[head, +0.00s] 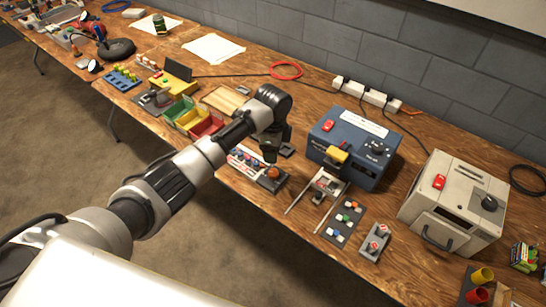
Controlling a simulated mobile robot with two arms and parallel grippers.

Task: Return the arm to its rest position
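My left arm reaches in from the lower left and stretches over the front of the wooden workbench. Its dark gripper (270,155) hangs down at the arm's end, above the bench. It is in front of the blue device and near the small panel with an orange knob. The fingers are dark and partly merged with each other, so I cannot tell their opening. I see nothing clearly held in them. My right arm and gripper are out of view.
The blue device (325,153) with a yellow part and the beige box (453,205) stand right of the gripper. Green and red bins (205,126) are left of it. A white power strip (365,93) lies along the wall. Open floor (60,120) lies before the bench.

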